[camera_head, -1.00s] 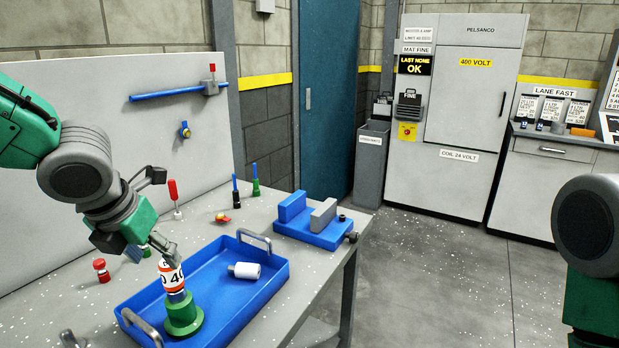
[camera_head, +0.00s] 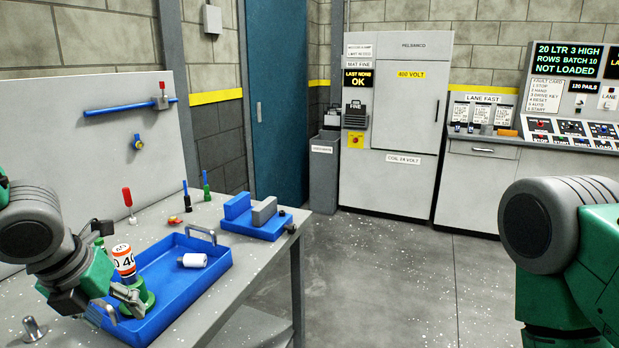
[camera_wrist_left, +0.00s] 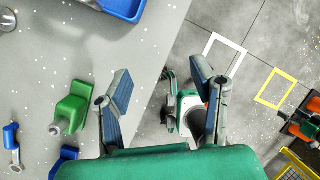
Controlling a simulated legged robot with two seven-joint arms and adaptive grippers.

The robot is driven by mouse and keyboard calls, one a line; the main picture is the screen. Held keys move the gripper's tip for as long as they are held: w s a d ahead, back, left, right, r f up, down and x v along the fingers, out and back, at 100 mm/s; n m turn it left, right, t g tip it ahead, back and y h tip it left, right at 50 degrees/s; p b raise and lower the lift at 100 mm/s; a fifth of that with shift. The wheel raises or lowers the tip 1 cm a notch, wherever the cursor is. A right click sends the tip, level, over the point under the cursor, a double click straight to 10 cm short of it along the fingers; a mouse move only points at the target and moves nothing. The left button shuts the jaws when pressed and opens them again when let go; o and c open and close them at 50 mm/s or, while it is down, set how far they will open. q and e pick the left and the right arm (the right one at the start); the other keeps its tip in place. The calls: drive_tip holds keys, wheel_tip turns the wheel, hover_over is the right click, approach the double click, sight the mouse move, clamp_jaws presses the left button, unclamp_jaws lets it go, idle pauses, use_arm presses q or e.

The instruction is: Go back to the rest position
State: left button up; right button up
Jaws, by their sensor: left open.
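My left gripper (camera_head: 130,298) is at the lower left of the head view, in front of the near left part of the blue tray (camera_head: 205,285). It is open, and its two spread fingers show in the left wrist view (camera_wrist_left: 160,88) with nothing held between them. A white and orange labelled cylinder (camera_head: 124,262) stands upright on a green round base (camera_head: 146,299) at the tray, partly behind the gripper. My right arm shows at the right edge of the head view, but its gripper is out of view.
A white cylinder (camera_head: 192,260) lies in the tray. A blue fixture with a grey block (camera_head: 264,210) stands near the table's far end. Open floor (camera_head: 380,280) lies right of the table.

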use_arm(q)
drive_tip(key=s+d+f+n+g+h, duration=0.1)
drive_tip(key=s+d+f+n+g, duration=0.15)
drive_tip(key=s+f+n, duration=0.55)
drive_tip(key=s+d+f+n+g+h, duration=0.1)
drive_tip(key=s+d+f+n, duration=0.3)
drive_tip(key=f+n, duration=0.6)
drive_tip(key=s+a+f+n+y+b, duration=0.1)
drive_tip(key=s+a+f+n, duration=0.1)
drive_tip(key=s+f+n, duration=0.4)
drive_tip(key=s+a+f+n+y+b, duration=0.1)
drive_tip(key=s+a+f+n, duration=0.1)
drive_tip(key=s+f+n, duration=0.3)
wheel_tip(320, 180, down, 2)
drive_tip(key=n, duration=0.3)
drive_tip(key=shift+s+a+f+n+y, duration=0.2)
drive_tip(key=shift+s+a+n+y, duration=0.15)
drive_tip(key=shift+n+y, duration=0.05)
use_arm(e)
drive_tip(key=shift+w+a+f, duration=0.15)
drive_tip(key=shift+a+f, duration=0.05)
drive_tip(key=shift+f, duration=0.7)
use_arm(q)
drive_tip(key=shift+d, duration=0.1)
use_arm(e)
drive_tip(key=shift+d, duration=0.1)
